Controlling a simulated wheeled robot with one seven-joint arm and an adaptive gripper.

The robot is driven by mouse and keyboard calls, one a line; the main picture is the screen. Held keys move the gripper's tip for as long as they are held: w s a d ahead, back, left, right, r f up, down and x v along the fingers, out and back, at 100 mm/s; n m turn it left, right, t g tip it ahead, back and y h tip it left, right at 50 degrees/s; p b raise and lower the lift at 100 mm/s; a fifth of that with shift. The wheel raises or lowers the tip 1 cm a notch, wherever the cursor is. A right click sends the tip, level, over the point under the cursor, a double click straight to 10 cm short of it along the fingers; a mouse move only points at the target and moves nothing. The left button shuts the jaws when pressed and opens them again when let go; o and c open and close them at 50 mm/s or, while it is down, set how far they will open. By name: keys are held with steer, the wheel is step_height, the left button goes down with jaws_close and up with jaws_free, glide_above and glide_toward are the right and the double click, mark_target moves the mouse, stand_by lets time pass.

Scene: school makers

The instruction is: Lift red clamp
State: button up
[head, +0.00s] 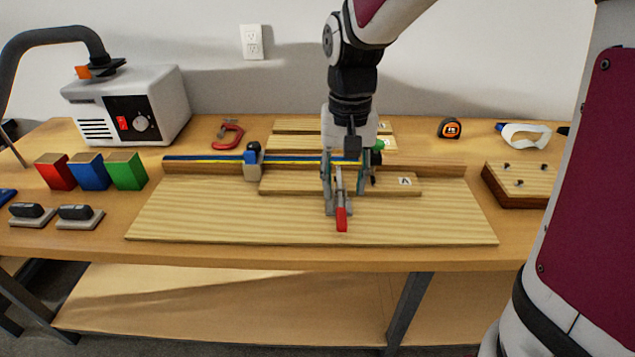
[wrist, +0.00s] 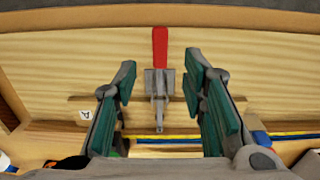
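A red C-shaped clamp (head: 229,133) lies at the back of the table, left of my gripper. A toggle clamp with a red handle (head: 342,219) is on the wooden board, below my gripper; its red handle (wrist: 160,48) and grey metal body (wrist: 158,83) show in the wrist view. My gripper (head: 342,190) points down over it. In the wrist view its teal-padded fingers (wrist: 158,88) are apart, on either side of the metal body, with gaps at both sides. The C-shaped clamp is not seen in the wrist view.
A long wooden board (head: 200,215) fills the middle of the table. A blue and yellow bar (head: 210,159) crosses behind it. Coloured blocks (head: 90,172) and a grey machine (head: 135,105) stand left. A tape measure (head: 449,128) and white goggles (head: 525,135) lie back right.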

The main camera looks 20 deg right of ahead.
mark_target(342, 218)
step_height(342, 218, down, 8)
steer(key=shift+f+b, duration=0.1)
steer(key=shift+b, duration=0.7)
jaws_close()
